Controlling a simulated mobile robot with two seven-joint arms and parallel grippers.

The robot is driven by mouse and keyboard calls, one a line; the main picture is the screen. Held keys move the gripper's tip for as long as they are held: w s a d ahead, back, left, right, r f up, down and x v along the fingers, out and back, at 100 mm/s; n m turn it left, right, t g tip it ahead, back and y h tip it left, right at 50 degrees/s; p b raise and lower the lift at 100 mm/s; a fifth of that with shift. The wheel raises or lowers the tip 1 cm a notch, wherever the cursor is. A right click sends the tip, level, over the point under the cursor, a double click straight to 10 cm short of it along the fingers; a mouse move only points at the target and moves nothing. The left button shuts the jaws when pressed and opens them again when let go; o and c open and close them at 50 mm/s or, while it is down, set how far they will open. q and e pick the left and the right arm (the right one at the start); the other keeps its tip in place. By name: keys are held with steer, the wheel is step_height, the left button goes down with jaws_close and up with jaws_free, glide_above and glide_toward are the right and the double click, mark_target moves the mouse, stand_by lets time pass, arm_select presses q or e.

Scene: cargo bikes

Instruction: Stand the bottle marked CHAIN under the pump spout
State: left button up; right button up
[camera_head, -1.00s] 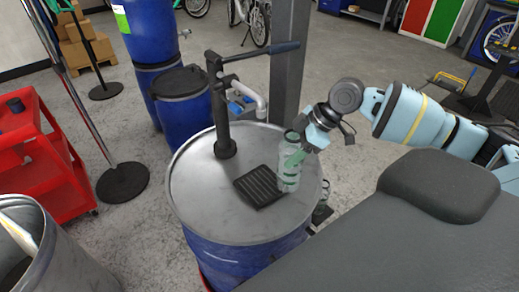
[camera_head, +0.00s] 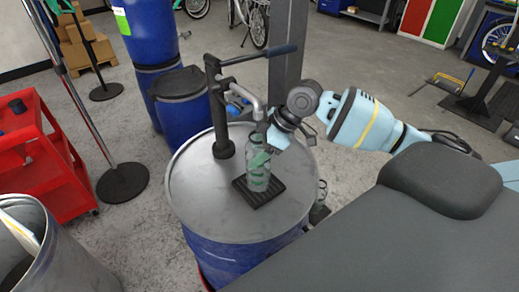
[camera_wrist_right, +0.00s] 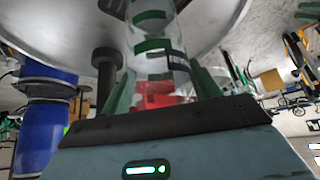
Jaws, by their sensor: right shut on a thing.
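A clear bottle (camera_head: 257,174) with green bands is upright in my right gripper (camera_head: 263,154), whose jaws are shut around it. The bottle is over the black ribbed drip tray (camera_head: 263,199) on the drum lid. I cannot tell whether its base touches the tray. The bent grey pump spout (camera_head: 258,108) comes down just above the bottle's top, by my wrist. In the right wrist view the bottle (camera_wrist_right: 152,45) stands between the green fingers (camera_wrist_right: 165,88). Its dark lettering is too partial to read. My left gripper is out of view.
The pump post (camera_head: 222,135) and its long handle (camera_head: 265,54) rise left of and behind the bottle. A grey pillar (camera_head: 288,60) stands behind the drum (camera_head: 235,258). The lid's front left (camera_head: 205,205) is clear. A red cart (camera_head: 45,165) is at the left.

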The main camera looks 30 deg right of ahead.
steer(key=shift+f, duration=0.1)
steer(key=shift+f, duration=0.15)
steer(key=o, duration=1.2)
steer(key=v, duration=1.2)
